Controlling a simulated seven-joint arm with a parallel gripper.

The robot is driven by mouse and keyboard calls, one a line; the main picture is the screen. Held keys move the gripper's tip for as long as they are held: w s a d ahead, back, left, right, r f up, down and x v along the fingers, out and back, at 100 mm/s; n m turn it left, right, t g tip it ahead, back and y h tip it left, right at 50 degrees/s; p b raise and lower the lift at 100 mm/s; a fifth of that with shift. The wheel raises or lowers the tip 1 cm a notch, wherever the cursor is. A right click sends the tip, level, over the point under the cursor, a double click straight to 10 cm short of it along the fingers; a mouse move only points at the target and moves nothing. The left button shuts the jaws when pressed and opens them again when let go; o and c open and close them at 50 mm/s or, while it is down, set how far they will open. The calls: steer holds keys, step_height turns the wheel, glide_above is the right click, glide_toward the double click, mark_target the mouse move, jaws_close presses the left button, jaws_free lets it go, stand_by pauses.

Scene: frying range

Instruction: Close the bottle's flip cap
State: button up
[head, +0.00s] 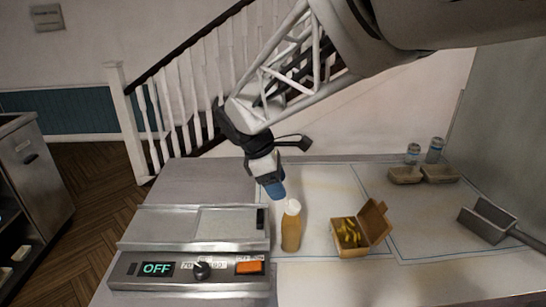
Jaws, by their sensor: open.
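An orange-yellow bottle (291,232) stands upright on the counter, just right of the fryer unit. Its white cap (292,207) is on top; the picture is too small to tell whether the flip lid is up or down. My gripper (275,190) is above and slightly left of the cap in the picture, pointing down, with blue fingertips. It is open and holds nothing that I can see. Whether its fingertips touch the cap is unclear; they look slightly apart from it.
The frying unit (190,252) with its OFF display is left of the bottle. An open carton of fries (350,238) stands to the right. Two shakers (424,152) and trays (424,174) are at the back right. A metal scoop (490,220) lies at the right.

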mark_target(286, 201)
steer(key=shift+x, duration=3)
steer(key=c, duration=0.9)
steer(key=shift+a+f+h, duration=0.15)
steer(key=shift+f+h, duration=0.05)
steer(key=shift+h, duration=0.6)
steer(key=o, duration=0.9)
steer(key=shift+r, duration=0.1)
steer(key=v, duration=0.7)
steer(key=shift+a+r, duration=0.2)
steer(key=shift+r, duration=0.05)
